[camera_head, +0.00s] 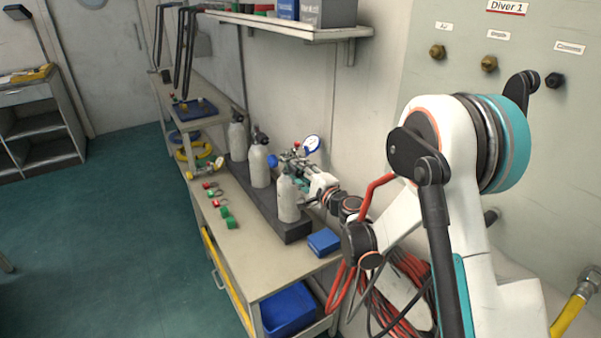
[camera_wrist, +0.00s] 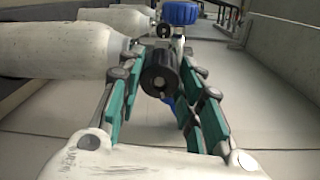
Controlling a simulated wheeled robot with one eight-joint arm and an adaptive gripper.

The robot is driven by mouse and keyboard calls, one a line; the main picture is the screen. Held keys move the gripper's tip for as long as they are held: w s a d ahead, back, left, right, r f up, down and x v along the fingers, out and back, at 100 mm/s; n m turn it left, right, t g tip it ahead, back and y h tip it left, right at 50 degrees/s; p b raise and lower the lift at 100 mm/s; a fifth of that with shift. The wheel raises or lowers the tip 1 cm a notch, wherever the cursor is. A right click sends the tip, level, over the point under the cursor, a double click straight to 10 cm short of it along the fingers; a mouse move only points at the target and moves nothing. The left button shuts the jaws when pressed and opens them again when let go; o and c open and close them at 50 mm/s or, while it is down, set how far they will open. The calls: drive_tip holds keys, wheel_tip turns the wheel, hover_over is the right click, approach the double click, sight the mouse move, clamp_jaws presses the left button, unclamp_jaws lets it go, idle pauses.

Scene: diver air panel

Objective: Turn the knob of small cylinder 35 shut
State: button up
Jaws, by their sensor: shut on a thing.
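Three small white cylinders stand in a row on the bench: the nearest cylinder (camera_head: 288,203), the middle cylinder (camera_head: 259,168) and the far cylinder (camera_head: 237,141). I cannot read a number on any of them. My gripper (camera_head: 297,178) is at the top of the nearest cylinder. In the wrist view, the teal-padded fingers of my gripper (camera_wrist: 161,88) are closed around a black knob (camera_wrist: 158,70) at that cylinder's neck. In the head view my gripper hides this knob. A blue knob (camera_wrist: 180,12) shows beyond the fingers.
The cylinders stand along a dark rack (camera_head: 296,232) by the wall. A blue box (camera_head: 324,242) lies near the bench's front end. A round white tag (camera_head: 312,143) stands behind my gripper. Red and green small parts (camera_head: 225,212) lie left of the rack. A shelf (camera_head: 290,27) hangs above.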

drive_tip(key=shift+m, duration=1.5)
drive_tip(key=shift+f, duration=0.1)
drive_tip(key=o, duration=1.1)
drive_tip(key=v, duration=1.2)
drive_tip(key=shift+d, duration=0.1)
drive_tip(key=shift+w, duration=0.1)
